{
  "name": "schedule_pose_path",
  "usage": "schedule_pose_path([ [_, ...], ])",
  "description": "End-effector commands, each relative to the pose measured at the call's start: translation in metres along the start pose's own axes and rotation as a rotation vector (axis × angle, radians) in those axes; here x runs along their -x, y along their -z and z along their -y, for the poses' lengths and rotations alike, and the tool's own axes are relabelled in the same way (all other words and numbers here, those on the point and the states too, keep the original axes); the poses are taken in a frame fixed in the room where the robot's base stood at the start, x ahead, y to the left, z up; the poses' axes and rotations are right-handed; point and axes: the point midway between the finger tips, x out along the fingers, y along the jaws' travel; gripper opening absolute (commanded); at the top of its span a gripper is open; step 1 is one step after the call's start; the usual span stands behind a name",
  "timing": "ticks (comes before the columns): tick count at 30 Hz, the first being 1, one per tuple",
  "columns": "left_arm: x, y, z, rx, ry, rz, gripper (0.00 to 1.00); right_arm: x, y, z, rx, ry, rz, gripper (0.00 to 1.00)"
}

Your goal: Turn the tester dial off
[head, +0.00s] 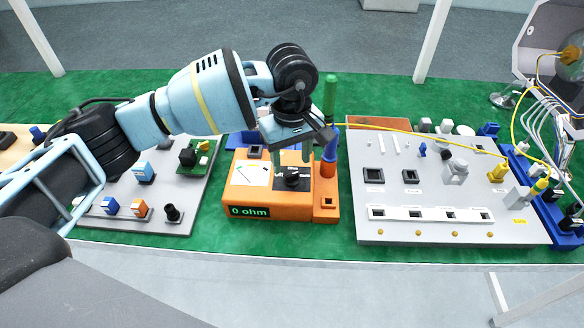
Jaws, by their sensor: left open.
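The orange tester (240,196) sits on the green mat in the middle of the head view. Its green display (249,211) reads "0 ohm". The black dial (293,180) is on the tester's top face, and its pointer direction is too small to tell. My left gripper (293,157) is open and points down right above the dial. Its fingers partly hide the dial, and I cannot tell whether they touch it. My right gripper is not in view.
A green and a blue probe handle (330,95) stand at the tester's right side, close to my gripper. A grey board (400,225) with sockets lies to the right. Another grey board (185,215) with small parts lies left, under my arm. A yellow cable (400,130) crosses behind.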

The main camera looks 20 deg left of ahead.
Motion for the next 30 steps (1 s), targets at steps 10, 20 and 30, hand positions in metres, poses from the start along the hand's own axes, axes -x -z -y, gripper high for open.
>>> schedule_pose_path([
  [10,-0.037,-0.001,0.0,0.0,0.0,0.001,0.51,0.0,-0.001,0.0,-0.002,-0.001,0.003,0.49],
  [20,-0.039,-0.001,0.0,0.0,-0.001,0.001,0.48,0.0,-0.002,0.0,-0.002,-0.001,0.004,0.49],
  [30,-0.039,-0.001,0.0,0.0,-0.001,0.001,0.06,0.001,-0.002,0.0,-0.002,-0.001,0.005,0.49],
])
